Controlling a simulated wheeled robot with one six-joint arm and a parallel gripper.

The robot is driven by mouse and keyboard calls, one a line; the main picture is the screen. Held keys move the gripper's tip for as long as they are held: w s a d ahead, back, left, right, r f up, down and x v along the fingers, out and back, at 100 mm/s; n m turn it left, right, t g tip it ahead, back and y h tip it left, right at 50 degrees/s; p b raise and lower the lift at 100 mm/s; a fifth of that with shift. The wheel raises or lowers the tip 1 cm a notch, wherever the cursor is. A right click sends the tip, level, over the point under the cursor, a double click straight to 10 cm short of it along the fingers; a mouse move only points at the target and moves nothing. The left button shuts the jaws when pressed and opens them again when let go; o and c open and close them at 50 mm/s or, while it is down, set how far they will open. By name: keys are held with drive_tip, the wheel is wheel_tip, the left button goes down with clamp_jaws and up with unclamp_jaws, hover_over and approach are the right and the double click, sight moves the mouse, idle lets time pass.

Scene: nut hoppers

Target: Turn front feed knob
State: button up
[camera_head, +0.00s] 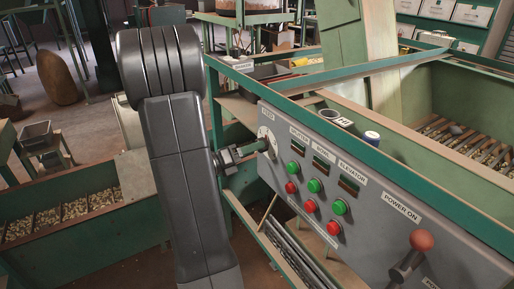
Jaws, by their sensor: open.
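The front feed knob sits on the grey control panel (375,208), under the "FEED" label at the panel's left end. Its pale round dial plate (264,132) shows, but the knob itself is mostly hidden behind my gripper. My gripper (252,148) reaches in from the left, its fingers pointing at the dial. It is open, with its fingertips at or very close to the knob. I cannot tell whether they touch it or sit around it.
Green buttons (314,186) and red buttons (310,206) line the panel right of the dial. A red-balled lever (422,240) stands at lower right. A green rail (390,176) runs above the panel. A nut-filled bin (65,222) lies at left.

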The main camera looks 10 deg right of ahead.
drive_tip(key=shift+x, duration=1.25)
drive_tip(key=c, duration=1)
drive_tip(key=m+b, duration=1.2)
drive_tip(key=b, duration=0.1)
drive_tip(key=m+b, duration=1.1)
drive_tip(key=b, duration=0.2)
drive_tip(key=shift+w+f+m, duration=0.1)
drive_tip(key=shift+w+m, duration=0.1)
drive_tip(key=shift+m, duration=0.2)
